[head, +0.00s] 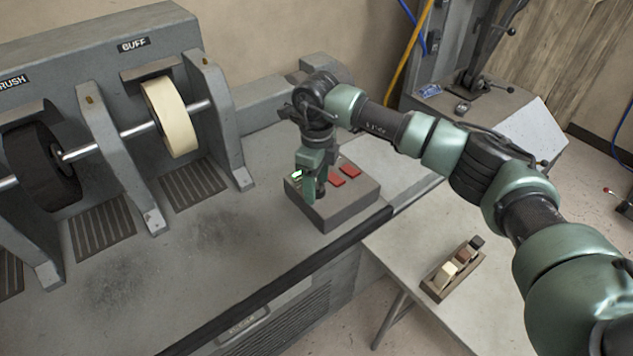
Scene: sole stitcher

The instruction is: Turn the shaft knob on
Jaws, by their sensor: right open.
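A grey control box (345,207) sits near the front edge of the bench, with red buttons (349,169) on its top. My right gripper (314,190) points down over the left part of the box, its jaws open around or just above that spot. A dark round part between the fingers may be the shaft knob, but the gripper covers most of it and I cannot tell whether they touch. A small bright green-white spot shows beside the gripper. My left gripper is out of view.
A cream buff wheel (168,117) and a dark brush wheel (40,165) sit on a shaft between grey uprights at the left. A side table (420,235) holds a small wooden tray (437,291) of blocks. Bare bench lies left of the box.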

